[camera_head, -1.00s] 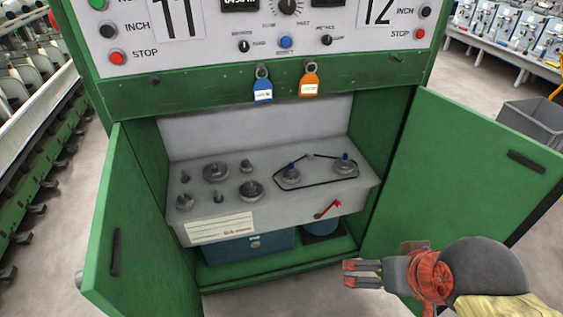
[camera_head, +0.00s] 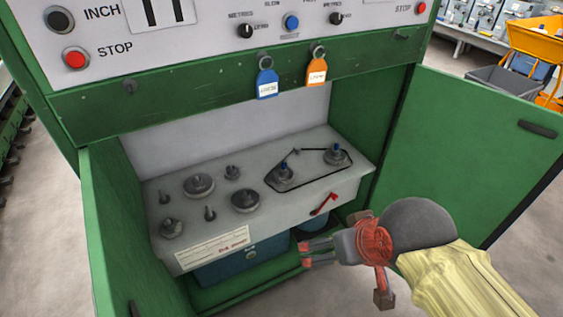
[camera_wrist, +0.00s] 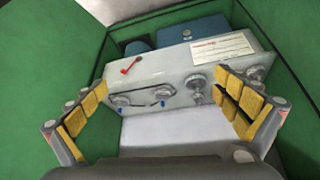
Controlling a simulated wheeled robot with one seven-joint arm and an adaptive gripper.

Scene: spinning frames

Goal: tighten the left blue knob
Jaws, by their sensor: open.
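Two small blue knobs stand on a grey panel box (camera_head: 290,218) inside the open green cabinet, within a black looped line. The left blue knob (camera_head: 283,166) sits on a round dark base; the right blue knob (camera_head: 337,147) is farther back. In the wrist view the panel appears turned around, so the left blue knob (camera_wrist: 163,102) shows to the right of the other blue knob (camera_wrist: 120,103). My gripper (camera_head: 304,254) is open and empty, in front of the box, apart from both knobs. Its yellow-padded fingers (camera_wrist: 161,84) frame the panel in the wrist view.
A red lever (camera_head: 323,204) is on the box's front face. Several grey knobs (camera_head: 199,185) fill the panel's left part. Green doors (camera_head: 462,150) stand open on both sides. Blue (camera_head: 267,78) and orange tags (camera_head: 317,67) hang above the opening. A blue box (camera_head: 240,262) lies below.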

